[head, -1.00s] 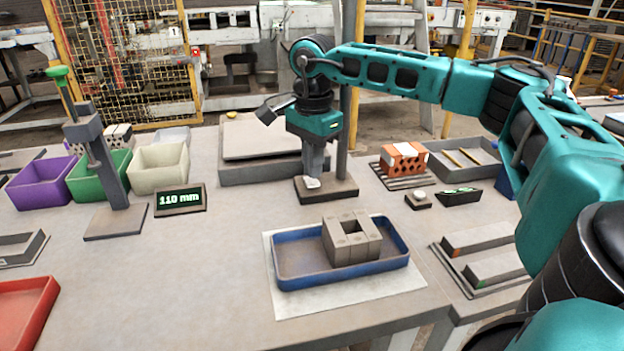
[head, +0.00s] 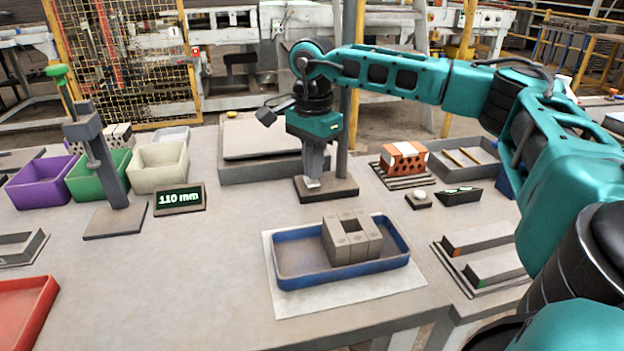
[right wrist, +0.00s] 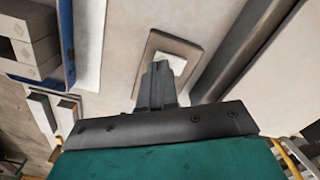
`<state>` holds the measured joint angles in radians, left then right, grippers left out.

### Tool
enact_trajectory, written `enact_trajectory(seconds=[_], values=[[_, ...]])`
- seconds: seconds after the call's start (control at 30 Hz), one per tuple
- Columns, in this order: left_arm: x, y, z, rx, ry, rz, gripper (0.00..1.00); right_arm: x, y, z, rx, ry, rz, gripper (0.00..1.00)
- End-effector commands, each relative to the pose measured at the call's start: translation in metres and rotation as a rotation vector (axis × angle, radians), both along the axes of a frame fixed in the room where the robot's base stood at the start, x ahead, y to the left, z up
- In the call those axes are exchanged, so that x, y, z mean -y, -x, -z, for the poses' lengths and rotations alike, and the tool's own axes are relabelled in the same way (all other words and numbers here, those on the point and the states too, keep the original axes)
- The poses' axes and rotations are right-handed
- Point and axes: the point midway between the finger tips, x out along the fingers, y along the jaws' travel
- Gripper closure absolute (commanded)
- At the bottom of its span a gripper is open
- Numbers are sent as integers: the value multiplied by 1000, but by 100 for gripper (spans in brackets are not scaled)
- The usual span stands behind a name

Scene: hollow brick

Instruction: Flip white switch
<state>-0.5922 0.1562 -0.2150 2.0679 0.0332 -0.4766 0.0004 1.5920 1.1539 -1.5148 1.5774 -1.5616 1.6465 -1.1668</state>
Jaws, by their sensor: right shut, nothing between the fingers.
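The white switch (head: 312,183) is a small pale piece on a dark grey base plate (head: 343,188) at the foot of a post. My right gripper (head: 313,176) points down, shut and empty, with its fingertips at the switch and partly covering it. In the right wrist view the shut fingers (right wrist: 158,72) overlap the near side of the white switch (right wrist: 172,62) on its brown-grey plate (right wrist: 190,48). Whether they touch it I cannot tell. My left gripper is out of view.
A blue tray (head: 290,276) with a hollow grey brick (head: 352,244) stands in front of the plate. A flat grey platform (head: 235,172) is behind and left. A red perforated brick (head: 404,158) and a round white button (head: 418,196) are right. A 110 mm display (head: 180,199) stands left.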

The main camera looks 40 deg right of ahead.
Motion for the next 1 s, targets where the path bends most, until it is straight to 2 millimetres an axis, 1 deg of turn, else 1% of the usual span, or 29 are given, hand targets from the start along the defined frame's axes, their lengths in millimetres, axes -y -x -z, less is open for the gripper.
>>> enact_trajectory(seconds=[1.0], values=[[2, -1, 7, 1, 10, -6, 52, 0, 0, 16, 0, 0, 0, 100]])
